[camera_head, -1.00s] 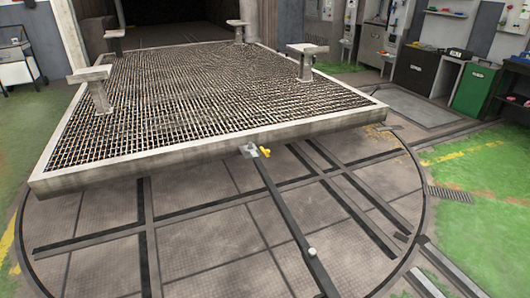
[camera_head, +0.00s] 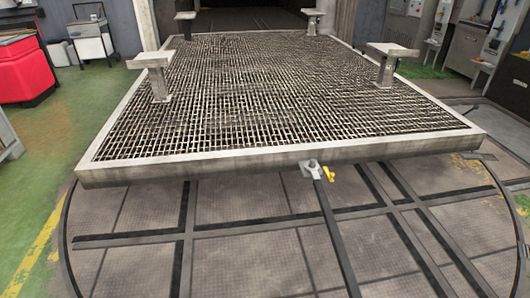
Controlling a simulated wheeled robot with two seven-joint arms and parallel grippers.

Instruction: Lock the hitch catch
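The hitch catch shows as a small yellow lever (camera_head: 328,174) beside a light grey hitch block (camera_head: 311,169). The block sits at the front edge of a large grated platform (camera_head: 230,168), right of its middle. A dark drawbar (camera_head: 335,232) runs from the block toward the bottom of the view. The lever sticks out on the right side of the block and is small in the picture. I cannot tell how the catch engages. Neither of my grippers is in view.
The platform carries several T-shaped posts, one at the left (camera_head: 153,75) and one at the right (camera_head: 390,65). A round turntable floor (camera_head: 250,250) with dark rails lies below. A red cabinet (camera_head: 25,70) stands far left.

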